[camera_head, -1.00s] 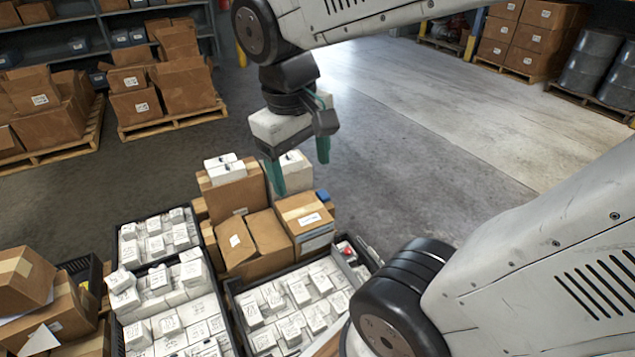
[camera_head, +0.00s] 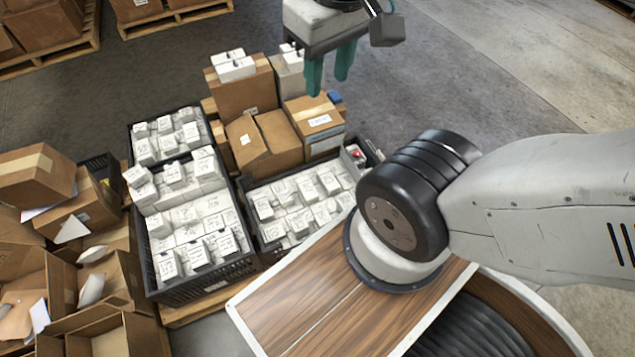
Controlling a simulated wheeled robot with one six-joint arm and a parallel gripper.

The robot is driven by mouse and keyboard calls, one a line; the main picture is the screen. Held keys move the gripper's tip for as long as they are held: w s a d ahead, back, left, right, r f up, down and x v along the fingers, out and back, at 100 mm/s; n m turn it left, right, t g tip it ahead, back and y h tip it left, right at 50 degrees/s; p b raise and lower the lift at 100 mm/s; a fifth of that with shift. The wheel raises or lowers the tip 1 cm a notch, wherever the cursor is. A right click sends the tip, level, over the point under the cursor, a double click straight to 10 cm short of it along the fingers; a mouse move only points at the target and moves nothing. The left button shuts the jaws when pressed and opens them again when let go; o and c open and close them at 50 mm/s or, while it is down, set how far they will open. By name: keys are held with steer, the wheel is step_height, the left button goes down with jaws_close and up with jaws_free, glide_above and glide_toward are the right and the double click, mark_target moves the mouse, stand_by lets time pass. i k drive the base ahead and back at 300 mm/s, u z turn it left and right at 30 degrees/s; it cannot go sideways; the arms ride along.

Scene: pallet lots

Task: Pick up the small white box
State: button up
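Many small white boxes are in view, and I cannot tell which single one the task names. Two small white boxes (camera_head: 231,66) lie on top of a tall brown carton. A white box (camera_head: 291,60) stands just right of that carton, partly hidden by my gripper. More small white boxes fill the left black crate (camera_head: 205,290) and the front black crate (camera_head: 270,250). My gripper (camera_head: 329,85) has two green fingers pointing down, spread apart with nothing seen between them. It appears above the right side of the carton stack; its exact height is unclear.
Open cartons (camera_head: 90,290) crowd the lower left. My wood-topped base fills the bottom. Open grey floor (camera_head: 480,80) lies to the right.

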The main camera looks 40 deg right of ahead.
mark_target(284, 197)
steer(key=u, duration=1.45)
steer(key=k, duration=0.85)
steer(key=z, duration=1.45)
